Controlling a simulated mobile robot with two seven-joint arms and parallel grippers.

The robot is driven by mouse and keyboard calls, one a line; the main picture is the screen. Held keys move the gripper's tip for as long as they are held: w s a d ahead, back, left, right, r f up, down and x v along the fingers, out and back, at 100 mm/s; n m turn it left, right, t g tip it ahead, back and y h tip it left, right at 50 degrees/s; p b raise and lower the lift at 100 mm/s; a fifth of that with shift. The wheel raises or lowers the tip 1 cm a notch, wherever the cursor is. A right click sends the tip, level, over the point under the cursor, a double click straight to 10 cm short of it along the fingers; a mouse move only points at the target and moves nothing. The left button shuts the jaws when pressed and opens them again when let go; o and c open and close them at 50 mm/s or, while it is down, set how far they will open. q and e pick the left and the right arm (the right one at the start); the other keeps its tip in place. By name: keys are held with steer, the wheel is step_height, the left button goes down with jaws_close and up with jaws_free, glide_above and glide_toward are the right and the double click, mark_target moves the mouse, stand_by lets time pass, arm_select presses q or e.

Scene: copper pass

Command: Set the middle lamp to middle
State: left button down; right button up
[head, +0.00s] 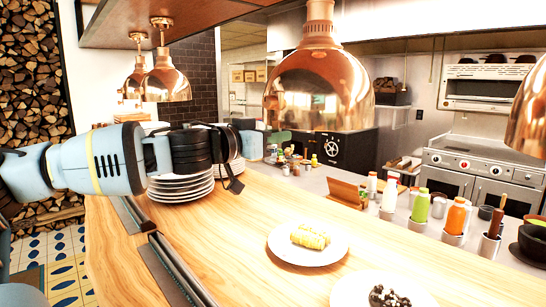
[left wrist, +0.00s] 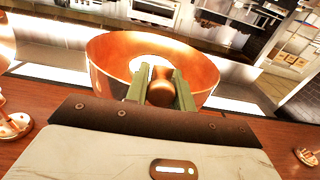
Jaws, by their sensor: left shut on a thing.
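The middle lamp (head: 318,88) is a large copper dome hanging over the wooden counter. In the left wrist view the same kind of copper bowl (left wrist: 104,58) fills the middle, with its pale inside partly showing. My left gripper (head: 280,137) reaches in from the left to the lamp's lower left rim. In the left wrist view its green fingers (left wrist: 160,88) are closed on a rounded copper part of the lamp, in front of the bowl. The lamp's far side is hidden. My right gripper is not in view.
Two smaller copper lamps (head: 166,80) hang at the back left, and another (head: 530,110) at the right edge. A plate stack (head: 181,190) stands below my left arm. A plate with food (head: 308,258) and bottles (head: 420,206) stand right of it. Bare counter (head: 215,238) lies in front.

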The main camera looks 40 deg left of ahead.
arm_select(q)
steer(key=shift+r, duration=0.75)
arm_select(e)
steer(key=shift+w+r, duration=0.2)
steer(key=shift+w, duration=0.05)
arm_select(q)
steer(key=shift+f, duration=0.1)
steer(key=c, duration=1.2)
jaws_free()
steer(key=shift+s+a+r+p, duration=0.1)
steer(key=shift+s+r+p, duration=0.1)
steer(key=shift+s+p, duration=0.25)
steer(key=s+p, duration=0.3)
steer(key=s, duration=0.3)
steer(key=shift+s+a+f, duration=0.25)
steer(key=shift+s, duration=0.15)
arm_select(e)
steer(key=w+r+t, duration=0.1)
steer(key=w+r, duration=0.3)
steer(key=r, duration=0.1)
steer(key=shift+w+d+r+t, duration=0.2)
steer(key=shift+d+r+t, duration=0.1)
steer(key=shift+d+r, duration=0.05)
